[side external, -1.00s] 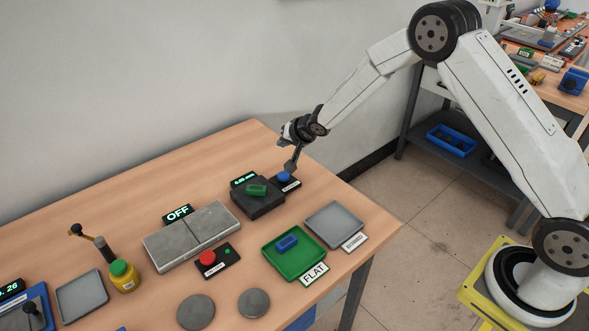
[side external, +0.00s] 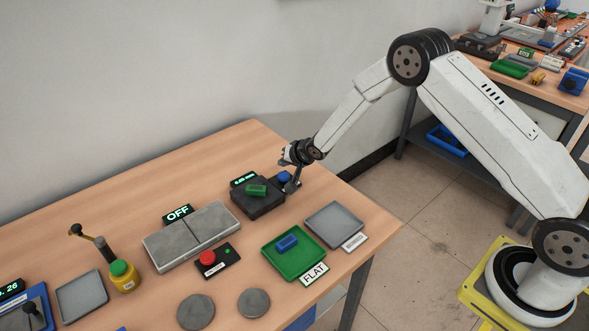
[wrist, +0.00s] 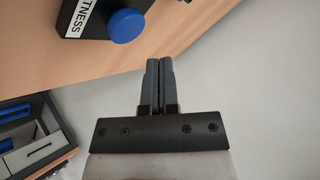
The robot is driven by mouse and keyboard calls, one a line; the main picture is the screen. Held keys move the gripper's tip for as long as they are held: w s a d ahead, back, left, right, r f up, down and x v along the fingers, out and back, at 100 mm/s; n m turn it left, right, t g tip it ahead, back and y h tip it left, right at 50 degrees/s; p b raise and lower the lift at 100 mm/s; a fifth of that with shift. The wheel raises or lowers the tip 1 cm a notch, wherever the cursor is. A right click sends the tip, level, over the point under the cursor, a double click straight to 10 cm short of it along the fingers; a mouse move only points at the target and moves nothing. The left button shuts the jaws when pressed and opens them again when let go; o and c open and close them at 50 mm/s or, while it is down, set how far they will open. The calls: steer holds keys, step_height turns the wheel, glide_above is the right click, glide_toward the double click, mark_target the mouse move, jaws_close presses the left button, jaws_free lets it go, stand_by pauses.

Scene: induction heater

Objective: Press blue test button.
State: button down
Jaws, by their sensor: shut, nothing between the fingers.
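The blue button (side external: 284,176) is a round cap on a small dark box beside the black gauge block (side external: 258,203). It also shows in the wrist view (wrist: 126,25), up and left of the fingertips, on a box with a white label ending in "TNESS". In the wrist view, my gripper's fingers (wrist: 159,62) lie together and appear apart from the button. The exact height gap cannot be told.
A green piece (side external: 256,190) lies on the gauge block, by a lit display (side external: 244,179). In front are a green tray (side external: 291,266) holding a blue piece (side external: 287,243) and a grey tray (side external: 334,224). A red button box (side external: 218,260) and grey plates (side external: 192,236) stand left.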

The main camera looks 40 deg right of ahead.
mark_target(285, 177)
steer(key=shift+f, duration=0.95)
steer(key=shift+f, duration=0.95)
stand_by(2.8)
steer(key=shift+r, duration=0.95)
steer(key=shift+r, duration=0.1)
steer(key=shift+r, duration=2.4)
